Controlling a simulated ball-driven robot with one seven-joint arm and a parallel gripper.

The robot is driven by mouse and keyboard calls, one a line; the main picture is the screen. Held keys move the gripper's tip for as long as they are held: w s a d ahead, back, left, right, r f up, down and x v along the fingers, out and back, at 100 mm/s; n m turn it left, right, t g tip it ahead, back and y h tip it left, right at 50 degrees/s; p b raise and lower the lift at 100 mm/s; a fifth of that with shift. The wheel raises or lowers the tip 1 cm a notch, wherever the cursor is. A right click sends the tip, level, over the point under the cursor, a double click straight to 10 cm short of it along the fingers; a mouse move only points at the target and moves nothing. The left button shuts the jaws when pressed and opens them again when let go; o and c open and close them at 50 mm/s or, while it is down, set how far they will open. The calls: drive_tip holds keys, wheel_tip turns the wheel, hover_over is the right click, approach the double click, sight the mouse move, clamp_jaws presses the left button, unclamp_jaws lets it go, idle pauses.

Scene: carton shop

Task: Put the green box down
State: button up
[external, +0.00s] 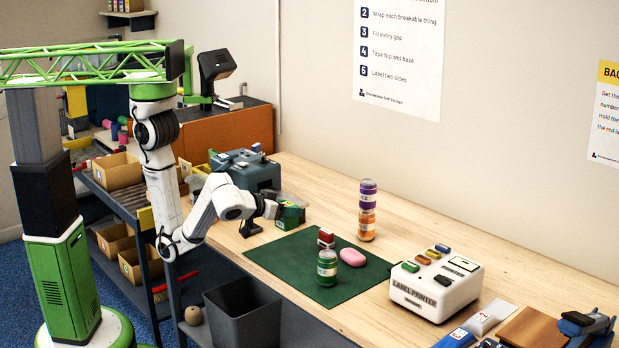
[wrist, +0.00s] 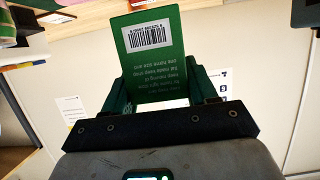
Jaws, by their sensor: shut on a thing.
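The green box (external: 292,212) is in my gripper (external: 277,210), over the left part of the wooden bench, behind the green mat. In the wrist view the green box (wrist: 152,55) shows a barcode and small upside-down print on its near face. The two fingers of my gripper (wrist: 163,90) stand on either side of its lower part and are shut on it. The external view does not clearly show how high the box is above the bench.
The green mat (external: 278,259) holds a green can (external: 327,268), a small red item (external: 326,238) and a pink rounded item (external: 352,257). A purple can (external: 368,193) is stacked on an orange one (external: 366,225). A label printer (external: 437,284) stands right; a blue-grey machine (external: 247,170) stands behind my gripper.

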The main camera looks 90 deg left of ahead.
drive_tip(key=s+r+p, duration=0.1)
drive_tip(key=s+p, duration=0.1)
drive_tip(key=p, duration=0.1)
drive_tip(key=shift+r, duration=0.35)
drive_tip(key=w+d+m+t+h+b, duration=0.1)
drive_tip(key=w+d+m+h+b, duration=0.15)
drive_tip(key=w+d, duration=0.5)
drive_tip(key=w+d+m+t+h+b, duration=0.15)
drive_tip(key=w+d+m+h, duration=0.25)
drive_tip(key=d, duration=0.6)
drive_tip(key=w+d+m+t+h+b, duration=0.25)
drive_tip(key=w+d, duration=0.25)
drive_tip(key=d, duration=0.3)
drive_tip(key=shift+g+h, duration=0.4)
drive_tip(key=w+d+f, duration=0.1)
drive_tip(key=w+f, duration=0.2)
drive_tip(key=w, duration=0.1)
drive_tip(key=w+d+f+p, duration=0.1)
drive_tip(key=w+f, duration=0.2)
drive_tip(key=w, duration=0.1)
drive_tip(key=w+d+f+p, duration=0.1)
drive_tip(key=w+d+f, duration=0.1)
drive_tip(key=w+f, duration=0.1)
drive_tip(key=shift+x, duration=0.85)
drive_tip(key=shift+w+d+f+p, duration=0.1)
drive_tip(key=shift+f+p, duration=0.05)
drive_tip(key=shift+f, duration=0.7)
drive_tip(key=shift+w+d+f+p, duration=0.1)
drive_tip(key=shift+f+p, duration=0.05)
drive_tip(key=shift+f, duration=0.65)
